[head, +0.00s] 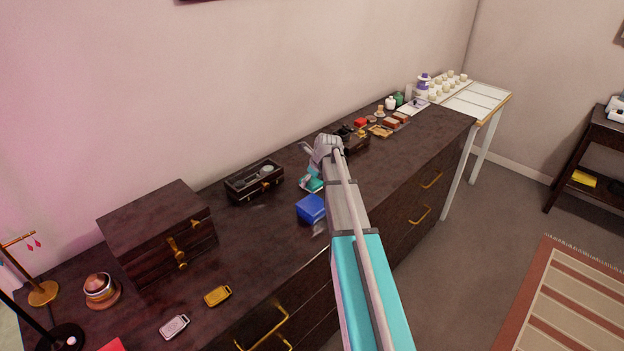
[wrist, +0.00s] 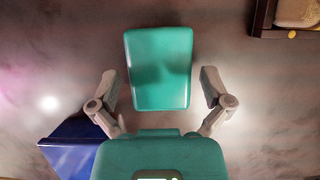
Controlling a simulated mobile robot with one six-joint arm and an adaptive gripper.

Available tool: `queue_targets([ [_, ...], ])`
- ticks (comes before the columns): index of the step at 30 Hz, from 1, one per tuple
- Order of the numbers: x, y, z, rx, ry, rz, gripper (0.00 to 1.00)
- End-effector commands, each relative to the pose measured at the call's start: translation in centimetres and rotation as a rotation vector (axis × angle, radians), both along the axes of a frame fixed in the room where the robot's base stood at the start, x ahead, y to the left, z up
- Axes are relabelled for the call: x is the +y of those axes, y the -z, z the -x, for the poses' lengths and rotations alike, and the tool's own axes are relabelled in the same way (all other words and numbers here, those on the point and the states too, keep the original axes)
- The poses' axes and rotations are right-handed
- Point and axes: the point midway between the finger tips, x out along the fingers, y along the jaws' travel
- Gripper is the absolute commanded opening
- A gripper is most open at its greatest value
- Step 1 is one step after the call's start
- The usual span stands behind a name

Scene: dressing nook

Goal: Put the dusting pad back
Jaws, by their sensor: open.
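A teal-green pad with rounded corners, which I take for the dusting pad (wrist: 160,68), lies flat on the dark dresser top in the wrist view. My gripper (wrist: 158,84) is open, with one finger on each side of the pad and a visible gap at both sides. In the head view my gripper (head: 311,184) is low over the middle of the dresser, partly hidden by my arm. I cannot clearly separate the pad from my teal gripper body there.
A blue box (head: 311,208) stands close to my gripper; it also shows in the wrist view (wrist: 68,155). An open dark case (head: 254,181) and a large wooden chest (head: 160,235) stand to the left. Small items line the dresser's far end. Bare dresser top (head: 245,235) lies between.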

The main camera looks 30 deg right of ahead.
Motion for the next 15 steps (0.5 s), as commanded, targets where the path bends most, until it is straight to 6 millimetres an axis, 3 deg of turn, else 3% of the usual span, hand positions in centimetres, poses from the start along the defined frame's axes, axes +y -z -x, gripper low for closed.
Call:
queue_targets([
  [15, 0.03, -0.73, 0.00, 0.000, 0.000, 0.000, 1.00],
])
